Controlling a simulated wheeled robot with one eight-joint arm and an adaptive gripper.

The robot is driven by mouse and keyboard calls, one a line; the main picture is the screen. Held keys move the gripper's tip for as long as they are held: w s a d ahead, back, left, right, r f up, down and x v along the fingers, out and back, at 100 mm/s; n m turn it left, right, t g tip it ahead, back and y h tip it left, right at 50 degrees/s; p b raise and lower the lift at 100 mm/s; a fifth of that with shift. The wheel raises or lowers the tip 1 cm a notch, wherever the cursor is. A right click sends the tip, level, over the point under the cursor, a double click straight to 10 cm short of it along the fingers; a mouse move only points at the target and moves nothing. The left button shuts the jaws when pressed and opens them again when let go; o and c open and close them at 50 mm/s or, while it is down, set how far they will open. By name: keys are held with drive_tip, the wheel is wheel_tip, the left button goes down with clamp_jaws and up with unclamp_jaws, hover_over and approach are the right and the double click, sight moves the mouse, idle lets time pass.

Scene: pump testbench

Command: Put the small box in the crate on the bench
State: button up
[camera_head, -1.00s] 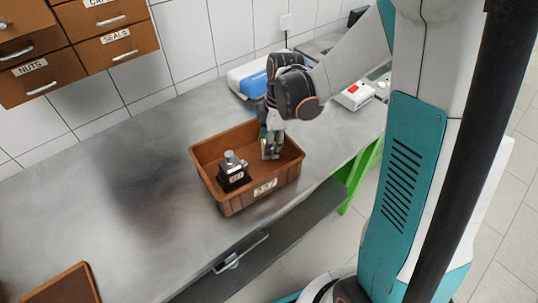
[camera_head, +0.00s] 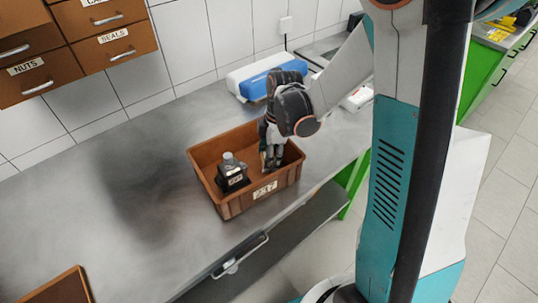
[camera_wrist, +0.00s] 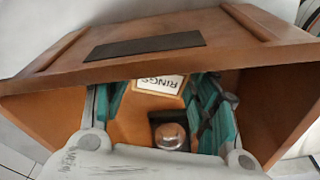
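The brown crate (camera_head: 225,201) stands on the grey bench with its open top up. My gripper (camera_head: 271,160) reaches down into the right part of the crate. The crate wall (camera_wrist: 60,60) crosses in front and hides part of the fingers and box. In the head view the fingers hide most of the box; whether it touches the crate floor is unclear.
A black part with a silver top (camera_head: 231,176) stands inside the crate, left of my gripper. A blue and white case (camera_head: 258,82) lies behind the crate. Drawers (camera_head: 112,45) hang at the upper left.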

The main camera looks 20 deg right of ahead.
wheel_tip(320, 180, up, 12)
drive_tip(key=d+p, duration=0.2)
drive_tip(key=p, duration=0.2)
drive_tip(key=s+a+r+m+t+h, duration=0.1)
drive_tip(key=s+a+r+m+t, duration=0.1)
drive_tip(key=s+r+m+t, duration=0.4)
drive_tip(key=s+r+m, duration=0.5)
drive_tip(key=s+m, duration=0.4)
drive_tip(key=m, duration=0.1)
drive_tip(key=shift+a+r+t+h, duration=0.3)
drive_tip(key=shift+a+t+h, duration=0.1)
drive_tip(key=shift+a, duration=0.1)
